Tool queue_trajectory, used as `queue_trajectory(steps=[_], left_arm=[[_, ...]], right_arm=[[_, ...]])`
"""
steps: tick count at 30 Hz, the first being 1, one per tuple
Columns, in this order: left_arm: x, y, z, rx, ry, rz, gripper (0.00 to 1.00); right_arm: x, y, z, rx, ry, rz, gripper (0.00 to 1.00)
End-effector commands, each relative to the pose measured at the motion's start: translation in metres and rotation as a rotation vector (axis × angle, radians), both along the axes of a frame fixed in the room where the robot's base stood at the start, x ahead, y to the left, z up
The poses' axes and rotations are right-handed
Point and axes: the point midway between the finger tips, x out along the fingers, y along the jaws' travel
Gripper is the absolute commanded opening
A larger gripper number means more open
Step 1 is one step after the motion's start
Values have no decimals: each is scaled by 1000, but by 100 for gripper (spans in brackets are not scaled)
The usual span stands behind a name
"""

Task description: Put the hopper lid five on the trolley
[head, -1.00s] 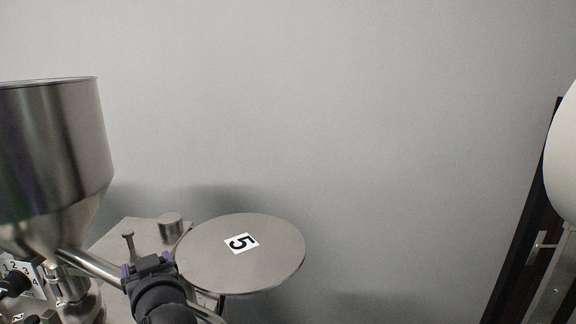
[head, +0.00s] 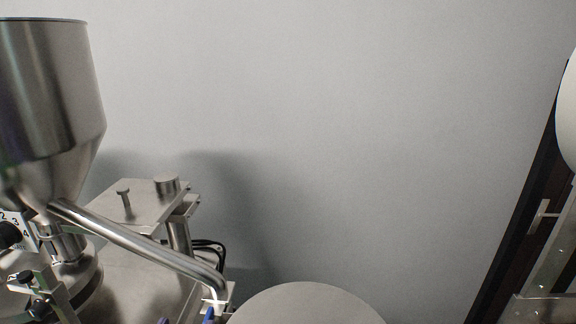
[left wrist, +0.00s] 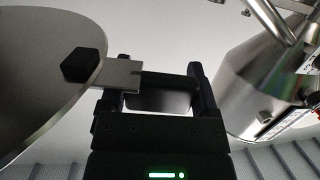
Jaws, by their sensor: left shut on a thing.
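The hopper lid five (head: 308,307) is a round, flat steel disc at the bottom edge of the head view, cut off by the frame. Its number label is out of view now. In the left wrist view the lid (left wrist: 40,60) fills the left side, with a black knob and a small metal tab at its rim. My left gripper (left wrist: 160,88) is shut on the lid's handle beside that tab and holds the lid off to its side. In the head view this gripper is almost wholly below the frame. I cannot make out the trolley. My right gripper is not in view.
A steel hopper (head: 50,95) stands over the packing machine at the left, with a slanted steel tube (head: 140,248) reaching toward the lid. A steel plate with knobs (head: 140,204) stands behind. The grey wall is bare; a dark door (head: 525,235) is at the right.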

Motion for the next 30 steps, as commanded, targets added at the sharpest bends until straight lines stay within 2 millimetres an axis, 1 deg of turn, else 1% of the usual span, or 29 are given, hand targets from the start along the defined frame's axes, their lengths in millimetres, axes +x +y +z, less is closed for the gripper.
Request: queue_trajectory(steps=[1,2,5,6,8,9,11,12,14,15,18,21,24,27,30], left_arm=[[0,0,-27,-2,-1,0,0],[0,0,-37,-2,-1,0,0],[0,0,-76,-2,0,0,0],[0,0,-95,-2,0,1,0],[1,0,-126,-2,1,1,0],[1,0,-147,-2,1,1,0],[1,0,-178,-2,2,1,0],[1,0,-199,-2,3,1,0],[1,0,-229,-3,5,1,0],[2,0,-248,-3,5,1,0],[2,0,-288,-3,5,1,0],[3,0,-315,-2,4,2,0],[3,0,-329,-2,1,1,0],[3,0,-332,-6,0,3,0],[3,0,-330,-6,-2,3,0]], right_arm=[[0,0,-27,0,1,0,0],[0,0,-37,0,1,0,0],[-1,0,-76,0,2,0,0],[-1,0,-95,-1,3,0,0],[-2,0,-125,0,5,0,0],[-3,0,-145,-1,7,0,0],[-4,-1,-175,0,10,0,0],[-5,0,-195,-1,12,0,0],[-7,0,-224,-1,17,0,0],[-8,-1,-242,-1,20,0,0],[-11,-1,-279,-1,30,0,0],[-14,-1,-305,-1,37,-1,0],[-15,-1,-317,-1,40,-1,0],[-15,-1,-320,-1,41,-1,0],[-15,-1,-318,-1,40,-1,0]])
